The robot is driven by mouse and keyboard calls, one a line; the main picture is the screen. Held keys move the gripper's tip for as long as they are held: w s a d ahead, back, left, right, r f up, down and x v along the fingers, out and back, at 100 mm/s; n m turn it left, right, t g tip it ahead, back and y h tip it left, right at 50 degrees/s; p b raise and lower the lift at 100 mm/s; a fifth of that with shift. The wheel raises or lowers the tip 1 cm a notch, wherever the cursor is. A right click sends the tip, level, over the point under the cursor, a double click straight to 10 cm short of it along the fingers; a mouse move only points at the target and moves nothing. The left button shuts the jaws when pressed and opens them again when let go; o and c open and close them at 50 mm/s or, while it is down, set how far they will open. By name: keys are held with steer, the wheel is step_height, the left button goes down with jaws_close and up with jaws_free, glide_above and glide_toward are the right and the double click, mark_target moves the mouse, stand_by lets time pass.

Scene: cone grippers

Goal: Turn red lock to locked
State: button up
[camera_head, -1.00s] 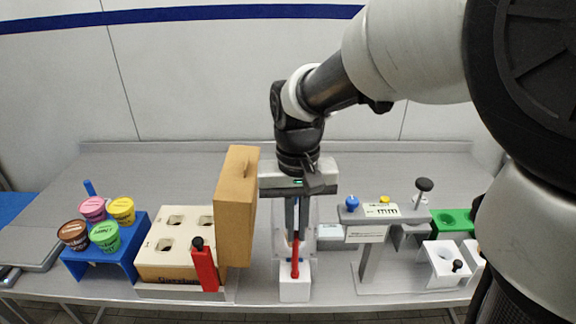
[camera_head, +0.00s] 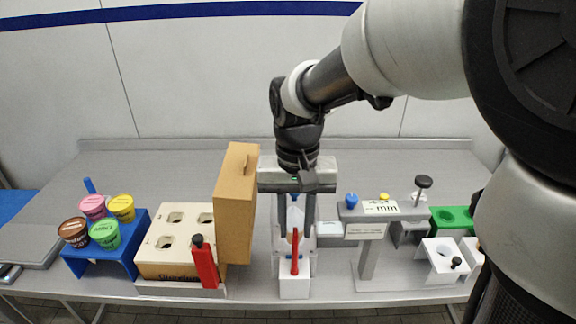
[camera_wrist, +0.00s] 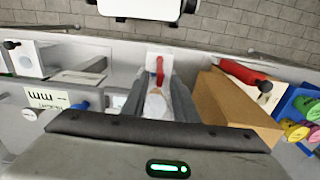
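A red lever (camera_head: 295,254) stands upright on a small white block (camera_head: 294,288) at the front middle of the table. It also shows in the wrist view (camera_wrist: 160,70). My gripper (camera_head: 297,230) points down over it with its fingers spread. The lever's upper end shows between or just in front of the fingertips; I cannot tell whether they touch it. A second red handle with a black knob (camera_head: 204,266) leans at the front of the cream box, left of my gripper. I cannot tell which red part is the lock.
A tall tan panel (camera_head: 236,205) stands close left of my gripper. A cream box with holes (camera_head: 176,241) and a blue stand (camera_head: 135,232) with several coloured tubs lie further left. A grey stand (camera_head: 368,262) is close on the right. The table behind is clear.

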step_height(320, 180, up, 18)
steer(key=p, duration=0.2)
steer(key=shift+f, duration=0.25)
steer(key=s+d+f+t+p, duration=0.3)
steer(key=s+d+t+p, duration=0.1)
steer(key=s+d, duration=0.6)
steer(key=shift+s+d+n+t, duration=0.3)
steer(key=shift+s+d+t, duration=0.05)
steer(key=shift+t, duration=0.45)
